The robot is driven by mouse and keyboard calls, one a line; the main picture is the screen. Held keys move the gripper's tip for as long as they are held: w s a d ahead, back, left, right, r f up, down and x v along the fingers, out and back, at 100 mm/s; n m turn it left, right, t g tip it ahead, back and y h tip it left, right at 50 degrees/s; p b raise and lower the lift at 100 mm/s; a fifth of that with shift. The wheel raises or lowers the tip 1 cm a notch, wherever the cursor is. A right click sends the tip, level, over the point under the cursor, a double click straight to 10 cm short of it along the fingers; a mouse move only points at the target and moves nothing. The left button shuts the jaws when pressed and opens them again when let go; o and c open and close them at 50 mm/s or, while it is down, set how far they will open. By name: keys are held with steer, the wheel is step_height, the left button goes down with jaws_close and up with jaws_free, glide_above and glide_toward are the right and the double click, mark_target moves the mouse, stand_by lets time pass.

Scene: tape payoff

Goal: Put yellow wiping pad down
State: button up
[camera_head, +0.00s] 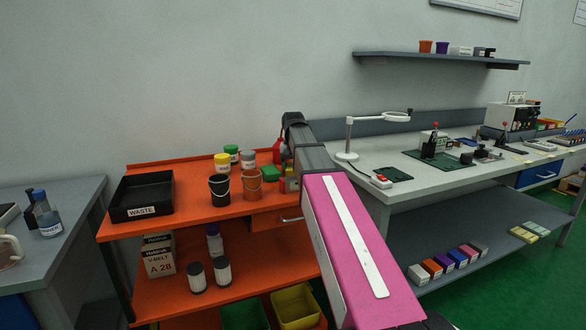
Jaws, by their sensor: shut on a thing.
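My arm reaches from the lower right over the orange cart (188,227), and its dark wrist hangs above the cart's right end. My gripper (289,172) is largely hidden behind my arm, with only a little of it showing. It is shut on what looks like the yellow wiping pad (291,185), seen only as a small yellow patch low beside my arm. I cannot tell whether the pad touches the cart top. A green block (270,174) and a red bottle (278,152) are close by.
A black waste tray (143,213), a black bucket (220,189), an orange bucket (251,186) and lidded jars (222,163) stand on the cart. A grey workbench (408,172) with a magnifier lamp (348,135) stands to the right.

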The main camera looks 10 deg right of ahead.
steer(key=o, duration=1)
steer(key=shift+f, duration=0.1)
steer(key=shift+c, duration=0.2)
steer(key=r, duration=0.7)
steer(key=shift+w+r, duration=0.1)
steer(key=shift+w, duration=0.1)
steer(key=shift+r, duration=0.3)
steer(key=shift+s, duration=0.15)
